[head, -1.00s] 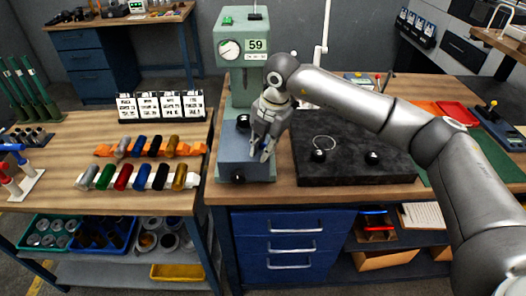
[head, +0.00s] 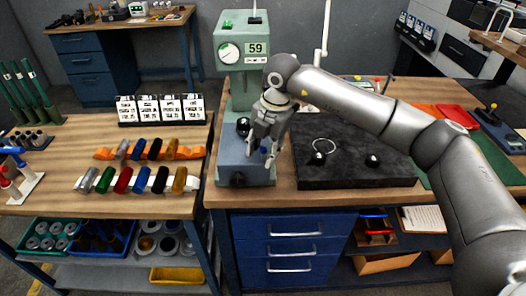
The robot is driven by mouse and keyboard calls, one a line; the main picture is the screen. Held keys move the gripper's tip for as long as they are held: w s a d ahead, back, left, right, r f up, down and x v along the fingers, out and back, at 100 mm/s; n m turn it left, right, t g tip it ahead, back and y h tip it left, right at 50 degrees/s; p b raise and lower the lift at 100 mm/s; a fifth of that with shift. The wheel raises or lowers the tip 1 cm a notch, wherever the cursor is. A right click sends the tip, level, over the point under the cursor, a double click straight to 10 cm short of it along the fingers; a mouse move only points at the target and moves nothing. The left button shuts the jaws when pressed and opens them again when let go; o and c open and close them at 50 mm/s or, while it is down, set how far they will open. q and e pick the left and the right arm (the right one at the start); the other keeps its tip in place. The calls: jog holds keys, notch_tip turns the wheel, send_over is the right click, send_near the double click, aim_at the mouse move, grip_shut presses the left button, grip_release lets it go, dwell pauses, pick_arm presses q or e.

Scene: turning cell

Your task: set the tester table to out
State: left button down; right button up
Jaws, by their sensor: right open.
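The tester (head: 232,22) is a pale green machine with a round dial and a display reading 59. Its table (head: 232,170) is a blue-grey block low at the front, with a black knob (head: 238,179) on its front face. Another dark ball (head: 243,125) shows at the left of the block's top. My right gripper (head: 259,154) is open, pointing down over the right part of the block. A small blue spot shows between its fingers. I cannot tell whether the fingers touch the block. My left gripper is not in view.
A black stone plate (head: 345,178) with two black knobs and a ring lies right of the tester. A side bench (head: 60,150) at the left holds coloured cylinders on racks (head: 140,184). Blue drawers (head: 290,247) are below the tester.

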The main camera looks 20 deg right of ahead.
notch_tip(320, 180, up, 11)
jog(key=s+d, duration=0.1)
jog(key=shift+s+d, duration=0.15)
jog(key=shift+s, duration=0.25)
